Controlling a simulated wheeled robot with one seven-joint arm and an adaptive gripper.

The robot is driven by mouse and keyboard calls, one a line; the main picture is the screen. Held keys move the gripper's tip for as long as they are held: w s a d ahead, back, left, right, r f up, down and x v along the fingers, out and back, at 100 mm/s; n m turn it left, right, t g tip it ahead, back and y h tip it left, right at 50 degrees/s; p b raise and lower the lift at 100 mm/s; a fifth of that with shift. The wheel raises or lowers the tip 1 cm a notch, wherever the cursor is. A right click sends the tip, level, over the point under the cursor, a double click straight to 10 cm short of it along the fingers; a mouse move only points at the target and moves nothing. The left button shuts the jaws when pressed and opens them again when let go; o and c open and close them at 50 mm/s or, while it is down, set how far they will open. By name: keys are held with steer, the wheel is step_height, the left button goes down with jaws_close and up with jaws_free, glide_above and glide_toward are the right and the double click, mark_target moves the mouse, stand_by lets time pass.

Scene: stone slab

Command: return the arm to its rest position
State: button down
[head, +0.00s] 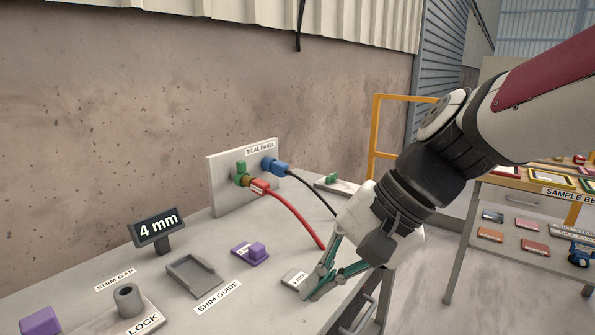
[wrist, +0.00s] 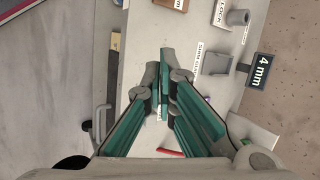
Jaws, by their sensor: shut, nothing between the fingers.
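My arm reaches in from the right of the head view, bent down over the grey slab (head: 222,290). My gripper (head: 312,296) points down at the slab's right part, its green fingers shut and empty. The fingertips are beside a small grey shim block (head: 294,279) with a label; whether they touch it I cannot tell. In the wrist view my gripper (wrist: 165,85) shows closed fingers in the middle, over the slab near its edge.
A trial panel (head: 222,195) with red and blue plugs on cables stands behind. A shim guide (head: 194,275), a purple shim (head: 257,252), a 4 mm sign (head: 157,229) and a lock post (head: 128,299) are left. A yellow rail (head: 376,140) and sample bench (head: 545,187) stand right.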

steer(key=s+d+f+n+h, duration=0.2)
steer(key=s+d+n+h, duration=0.1)
steer(key=s+d, duration=0.5)
steer(key=s+d+f+n+h, duration=0.2)
steer(key=s+d+h, duration=0.2)
steer(key=s+d, duration=0.45)
step_height(320, 180, up, 14)
steer(key=t+p, duration=0.3)
steer(key=p, duration=1)
steer(key=shift+w+a+r, duration=0.15)
steer(key=shift+w+r, duration=0.05)
